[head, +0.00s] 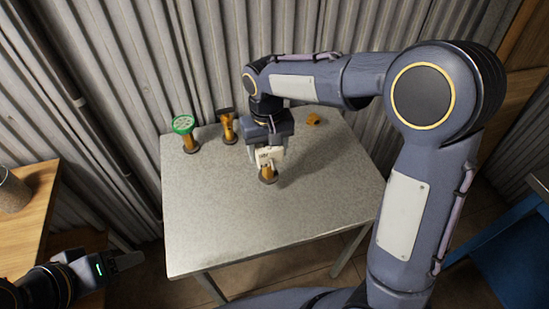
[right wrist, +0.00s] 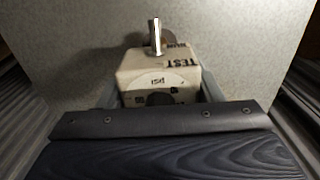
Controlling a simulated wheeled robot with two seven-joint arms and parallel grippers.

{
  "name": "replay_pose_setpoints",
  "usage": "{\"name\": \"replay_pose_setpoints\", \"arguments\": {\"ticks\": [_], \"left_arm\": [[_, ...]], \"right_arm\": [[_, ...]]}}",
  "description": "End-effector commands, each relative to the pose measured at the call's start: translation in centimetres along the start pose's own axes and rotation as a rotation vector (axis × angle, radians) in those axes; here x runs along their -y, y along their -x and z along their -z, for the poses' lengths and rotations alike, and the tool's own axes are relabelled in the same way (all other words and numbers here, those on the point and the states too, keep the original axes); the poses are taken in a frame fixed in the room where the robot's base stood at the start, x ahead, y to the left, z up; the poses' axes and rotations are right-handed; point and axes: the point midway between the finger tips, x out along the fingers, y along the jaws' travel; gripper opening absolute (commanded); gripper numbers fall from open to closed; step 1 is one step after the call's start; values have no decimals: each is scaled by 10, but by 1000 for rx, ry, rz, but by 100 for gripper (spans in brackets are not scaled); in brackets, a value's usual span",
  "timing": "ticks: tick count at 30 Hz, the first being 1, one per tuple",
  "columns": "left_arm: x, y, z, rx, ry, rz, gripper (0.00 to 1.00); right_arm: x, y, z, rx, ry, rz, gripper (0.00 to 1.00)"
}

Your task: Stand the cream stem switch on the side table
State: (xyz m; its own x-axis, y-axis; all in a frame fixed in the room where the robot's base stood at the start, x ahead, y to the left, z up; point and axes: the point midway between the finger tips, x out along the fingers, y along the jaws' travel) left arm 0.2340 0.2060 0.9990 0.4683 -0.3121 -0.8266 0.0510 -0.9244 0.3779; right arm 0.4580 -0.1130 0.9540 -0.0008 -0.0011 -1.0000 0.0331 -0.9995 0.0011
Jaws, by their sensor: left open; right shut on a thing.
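The cream stem switch (head: 269,153) is a cream box on a brass stem with a dark round foot, over the middle of the grey side table (head: 220,215). It looks upright; I cannot tell whether its foot touches the top. My right gripper (head: 266,158) comes from above and is shut on the cream box. In the right wrist view the cream box (right wrist: 158,68) sits between the fingers, with a metal lever and the words TEST and RUN. My left gripper (head: 118,262) is open and empty at the lower left, away from the table.
On the table's back part stand a green handwheel valve (head: 185,126) and a brass fitting with a dark top (head: 228,126). A small brass piece (head: 313,119) lies at the back right. A corrugated wall stands behind. The table's front is clear.

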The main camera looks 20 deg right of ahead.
Motion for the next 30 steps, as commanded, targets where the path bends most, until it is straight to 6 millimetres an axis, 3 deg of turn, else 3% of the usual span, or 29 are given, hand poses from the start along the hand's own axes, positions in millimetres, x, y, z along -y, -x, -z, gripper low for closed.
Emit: {"name": "replay_pose_setpoints", "arguments": {"ticks": [10, 15, 28, 29, 30], "left_arm": [[-1, 1, 1, 0, 0, 0, 53], [0, 1, 0, 0, 0, 0, 53], [1, -2, -1, 0, 0, 0, 53], [1, -2, -1, 0, 0, 0, 53], [1, -1, -1, 0, 0, 0, 53]], "right_arm": [[-22, -29, 10, 2, -1, -1, 24], [-20, -53, 10, 1, 1, -1, 24], [-19, -60, 10, -2, 1, 1, 24], [-20, -61, 10, -1, 1, 0, 61], [-20, -60, 10, -1, 1, 0, 66]]}}
